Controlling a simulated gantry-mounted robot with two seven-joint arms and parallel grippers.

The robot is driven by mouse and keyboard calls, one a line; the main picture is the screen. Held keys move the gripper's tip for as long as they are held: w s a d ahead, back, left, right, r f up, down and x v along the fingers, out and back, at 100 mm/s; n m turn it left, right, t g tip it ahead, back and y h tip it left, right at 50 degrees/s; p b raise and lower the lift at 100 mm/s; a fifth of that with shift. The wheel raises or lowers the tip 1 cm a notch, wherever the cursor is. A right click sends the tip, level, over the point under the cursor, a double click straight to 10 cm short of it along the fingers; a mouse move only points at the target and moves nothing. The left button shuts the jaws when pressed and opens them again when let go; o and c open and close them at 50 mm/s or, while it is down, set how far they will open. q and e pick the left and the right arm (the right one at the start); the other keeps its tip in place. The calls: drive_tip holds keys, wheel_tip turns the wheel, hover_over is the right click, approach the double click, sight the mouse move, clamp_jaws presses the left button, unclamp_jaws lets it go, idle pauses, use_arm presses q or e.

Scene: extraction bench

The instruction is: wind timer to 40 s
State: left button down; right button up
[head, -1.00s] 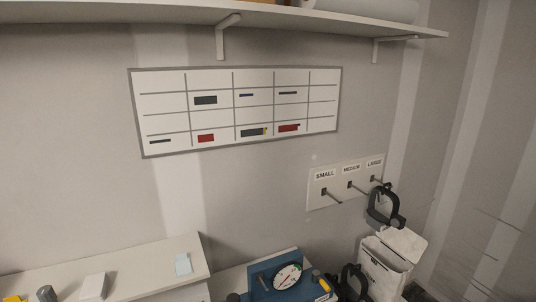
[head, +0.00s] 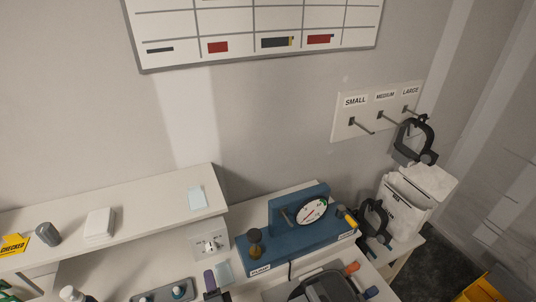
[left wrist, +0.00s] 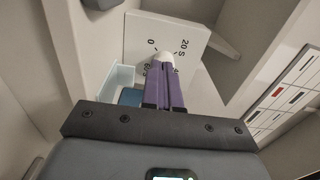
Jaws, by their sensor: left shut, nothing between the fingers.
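The timer (head: 210,247) is a small white panel with a dial, standing under the front of the raised shelf in the head view. In the left wrist view its white face (left wrist: 190,35) shows "0" and "20 s" marks, with the rest partly hidden. A pale rounded knob (left wrist: 164,56) sits at its middle. My left gripper (head: 209,277) has purple fingers and is below the timer in the head view. In the left wrist view its fingers (left wrist: 164,66) are shut and empty, with tips right at the knob; I cannot tell whether they touch it. The knob's pointer is hidden.
A blue gauge stand (head: 263,238) is right of the timer. The white shelf (head: 145,228) overhangs at left.

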sight(202, 248)
use_arm(q)
drive_tip(key=shift+w+a+f+b, duration=0.1)
drive_tip(key=shift+w+a+b, duration=0.15)
drive_tip(key=shift+w+b, duration=0.3)
drive_tip(key=b+x, duration=0.1)
drive_tip(key=x, duration=0.2)
drive_tip(key=shift+w+a+b, duration=0.1)
drive_tip(key=shift+w+b, duration=0.2)
drive_tip(key=shift+b, duration=0.05)
drive_tip(key=shift+w+a, duration=0.2)
drive_tip(key=shift+w, duration=0.35)
drive_tip(key=shift+a+f, duration=0.1)
drive_tip(key=shift+a, duration=0.05)
use_arm(e)
drive_tip(key=f, duration=0.2)
drive_tip(key=s+f, duration=0.1)
drive_tip(key=shift+d+f, duration=0.1)
drive_tip(key=shift+f, duration=0.25)
use_arm(q)
drive_tip(key=shift+a, duration=0.1)
drive_tip(key=shift+r, duration=0.25)
use_arm(e)
drive_tip(key=shift+r, duration=0.4)
use_arm(q)
drive_tip(key=shift+w+r+p, duration=0.1)
drive_tip(key=shift+r+p, duration=0.15)
drive_tip(key=shift+p, duration=0.5)
use_arm(e)
drive_tip(key=shift+r, duration=0.5)
